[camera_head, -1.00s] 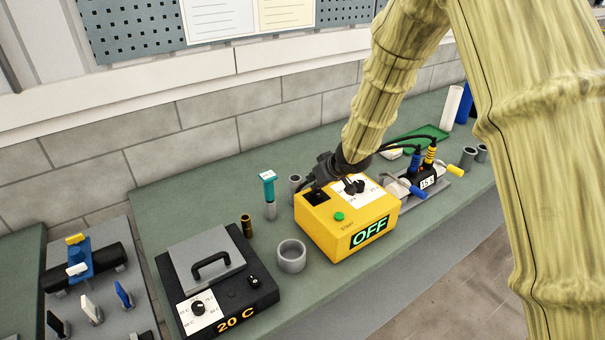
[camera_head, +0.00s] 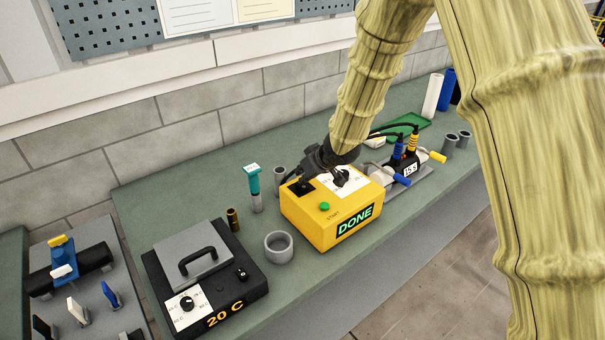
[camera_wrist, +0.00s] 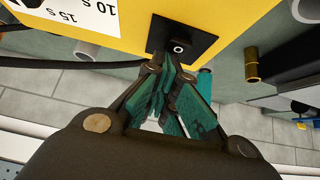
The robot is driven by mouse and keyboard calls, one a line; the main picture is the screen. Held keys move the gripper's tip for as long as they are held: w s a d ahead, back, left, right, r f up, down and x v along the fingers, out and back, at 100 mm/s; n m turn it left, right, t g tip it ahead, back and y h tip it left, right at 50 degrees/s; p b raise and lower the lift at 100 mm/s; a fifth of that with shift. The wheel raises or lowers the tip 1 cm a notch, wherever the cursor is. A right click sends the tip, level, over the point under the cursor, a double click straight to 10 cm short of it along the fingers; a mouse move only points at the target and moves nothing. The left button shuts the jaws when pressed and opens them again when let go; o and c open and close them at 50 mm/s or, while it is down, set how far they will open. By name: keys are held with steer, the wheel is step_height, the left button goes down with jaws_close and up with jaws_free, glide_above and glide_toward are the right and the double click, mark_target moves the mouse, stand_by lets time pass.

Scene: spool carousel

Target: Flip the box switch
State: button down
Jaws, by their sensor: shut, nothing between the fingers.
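The yellow box (camera_head: 312,218) stands on the green bench, and its front display (camera_head: 355,220) reads DONE. On its top are a green START button (camera_head: 324,207), a white dial panel with a dark knob, and a black switch plate (camera_head: 300,187) at the back left corner. In the wrist view the black switch plate (camera_wrist: 205,42) carries a small pale ring mark; the lever's position is unclear. My gripper (camera_wrist: 167,66) is shut and empty, its teal fingertips right at the plate's edge. I cannot tell whether they touch it. In the head view my wrist partly covers the box's back.
A hot plate (camera_head: 247,285) reading 20 C and a grey ring (camera_head: 279,247) stand left of the box. A teal-topped tool (camera_head: 254,187) and grey tube stand behind. A clamp fixture (camera_head: 405,178) with cables stands close on the right. The brick wall is behind.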

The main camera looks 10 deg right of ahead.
steer(key=shift+r, duration=0.1)
step_height(320, 180, up, 4)
steer(key=p, duration=0.4)
steer(key=b+v, duration=0.2)
steer(key=v, duration=0.7)
steer(key=shift+s+d+b, duration=0.3)
steer(key=shift+s+b, duration=0.05)
steer(key=shift+s, duration=0.15)
steer(key=shift+d, duration=0.1)
